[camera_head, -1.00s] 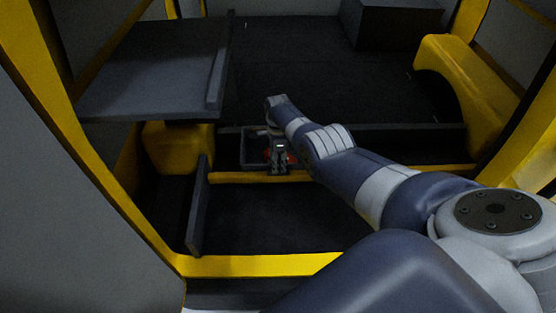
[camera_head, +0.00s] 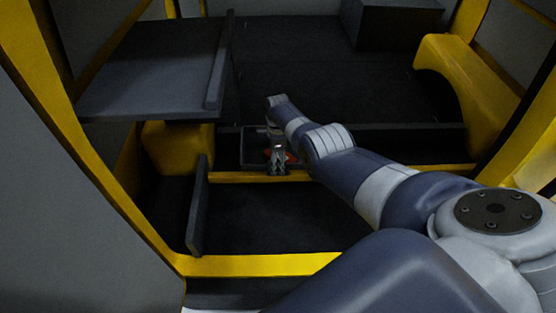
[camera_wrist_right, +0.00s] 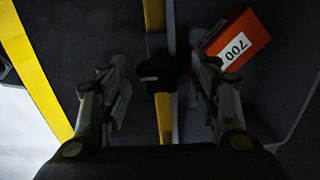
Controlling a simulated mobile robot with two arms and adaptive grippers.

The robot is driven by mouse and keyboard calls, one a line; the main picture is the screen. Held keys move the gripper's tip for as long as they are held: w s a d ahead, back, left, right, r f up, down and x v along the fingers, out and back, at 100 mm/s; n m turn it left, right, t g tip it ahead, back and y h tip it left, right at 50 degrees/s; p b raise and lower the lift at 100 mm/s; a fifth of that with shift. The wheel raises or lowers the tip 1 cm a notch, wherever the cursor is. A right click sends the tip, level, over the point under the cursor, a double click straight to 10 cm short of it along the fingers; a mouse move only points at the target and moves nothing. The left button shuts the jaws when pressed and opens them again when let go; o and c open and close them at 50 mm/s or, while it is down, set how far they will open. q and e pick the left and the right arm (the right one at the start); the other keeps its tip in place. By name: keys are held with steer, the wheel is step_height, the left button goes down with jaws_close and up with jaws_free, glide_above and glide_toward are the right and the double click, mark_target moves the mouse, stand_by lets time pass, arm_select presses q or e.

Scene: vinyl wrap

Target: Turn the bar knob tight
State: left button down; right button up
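The bar knob (camera_wrist_right: 158,72) is a black lobed knob with a small pale label. It sits on the yellow bar (camera_wrist_right: 154,18) in the right wrist view. My right gripper (camera_wrist_right: 160,80) is open, with one finger on each side of the knob and visible gaps between them. In the head view my right gripper (camera_head: 278,158) is small, at the yellow bar (camera_head: 235,177), and the knob is hidden there. My left gripper is in neither view.
A grey shelf (camera_head: 150,70) stands at upper left. Dark floor (camera_head: 270,218) in front of the bar is clear.

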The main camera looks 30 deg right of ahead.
mark_target(278, 163)
stand_by(0.3)
steer(key=shift+r, duration=0.15)
steer(key=shift+w+r, duration=0.15)
steer(key=shift+r, duration=0.55)
step_height(278, 163, up, 10)
steer(key=shift+r, duration=0.15)
steer(key=shift+s, duration=0.2)
